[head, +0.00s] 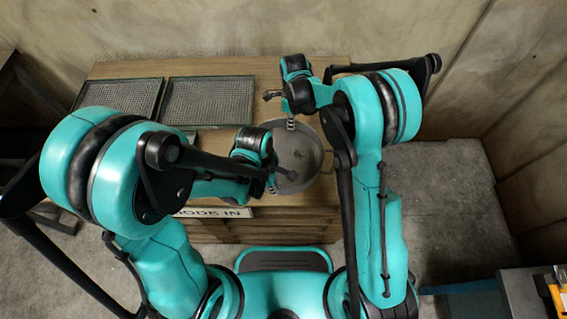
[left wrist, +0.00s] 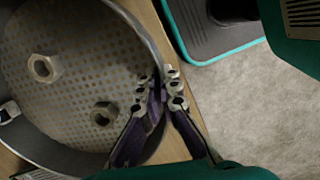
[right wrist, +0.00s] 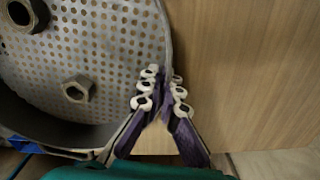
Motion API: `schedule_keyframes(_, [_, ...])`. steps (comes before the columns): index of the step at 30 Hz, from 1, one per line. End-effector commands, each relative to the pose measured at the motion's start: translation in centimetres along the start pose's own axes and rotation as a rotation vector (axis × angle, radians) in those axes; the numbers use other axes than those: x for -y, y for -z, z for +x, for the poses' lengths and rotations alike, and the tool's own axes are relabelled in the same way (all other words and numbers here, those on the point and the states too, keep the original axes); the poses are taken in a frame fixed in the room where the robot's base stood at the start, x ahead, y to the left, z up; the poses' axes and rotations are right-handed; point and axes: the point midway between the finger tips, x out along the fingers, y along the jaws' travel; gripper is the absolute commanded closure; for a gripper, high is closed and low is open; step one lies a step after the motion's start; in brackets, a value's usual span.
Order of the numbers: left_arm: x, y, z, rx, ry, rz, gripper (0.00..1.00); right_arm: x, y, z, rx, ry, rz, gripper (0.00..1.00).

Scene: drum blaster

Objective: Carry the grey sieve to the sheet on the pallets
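The grey sieve (head: 311,142) is a round metal pan with a perforated floor and a few large hex nuts inside. It is at the right end of a wooden sheet (head: 225,143) over slatted, pallet-like layers. I cannot tell whether it rests there or hangs just above. My left gripper (head: 273,187) is at its near rim; in the left wrist view (left wrist: 160,82) its fingers close on the wall of the sieve (left wrist: 75,85). My right gripper (head: 291,124) is at the far rim; in the right wrist view (right wrist: 163,80) its fingers close on the wall.
Two mesh trays (head: 207,100) (head: 119,96) lie at the back left of the sheet. A "GOODS IN" sign (head: 215,212) is on its front edge. Walls stand behind and at the right. Concrete floor (head: 440,190) is open at the right. A bench with yellow items (head: 557,290) is at the lower right.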

Motion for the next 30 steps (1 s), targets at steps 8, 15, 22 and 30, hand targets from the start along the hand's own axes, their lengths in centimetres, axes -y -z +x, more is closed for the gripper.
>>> schedule_keyframes(8, [-0.1,0.1,0.7,0.000,-0.001,0.000,1.00,0.0,0.0,0.7,0.000,-0.001,0.000,1.00])
schedule_keyframes(15, [-0.1,0.3,2.0,0.000,-0.001,0.000,1.00,0.0,0.0,2.0,0.000,-0.001,0.000,1.00])
schedule_keyframes(22, [-0.1,0.5,3.5,0.000,-0.001,0.000,1.00,0.0,0.0,3.5,0.000,-0.001,0.000,1.00])
schedule_keyframes(30, [-0.1,0.7,4.7,0.000,-0.001,0.000,0.90,0.0,0.0,4.7,0.000,-0.001,0.000,0.90])
